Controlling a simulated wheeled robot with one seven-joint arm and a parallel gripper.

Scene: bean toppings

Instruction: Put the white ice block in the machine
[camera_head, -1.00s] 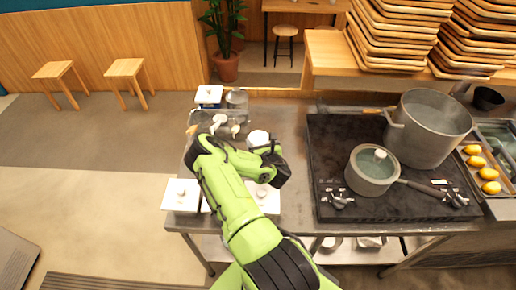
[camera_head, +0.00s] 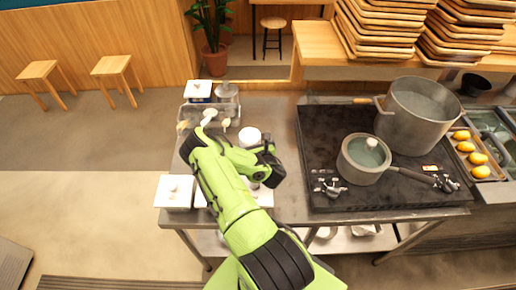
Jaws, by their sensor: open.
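A small white rounded block (camera_head: 249,136), which looks like the ice block, stands on the steel counter (camera_head: 283,125) just behind my gripper. My gripper (camera_head: 270,165) is over the counter, in front of the block and slightly to its right. It is open; its fingers are dark and small, and I see nothing held between them. I cannot tell whether it touches anything. My arm hides part of the counter and the things below it. No ice machine can be made out in this view.
White lidded boxes (camera_head: 174,191) line the counter's front left edge, partly behind my arm. A tray with ladles (camera_head: 209,117) and a metal canister (camera_head: 227,92) stand at the back left. A black stove with a lidded pot (camera_head: 364,160) and a large pot (camera_head: 418,108) fills the right.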

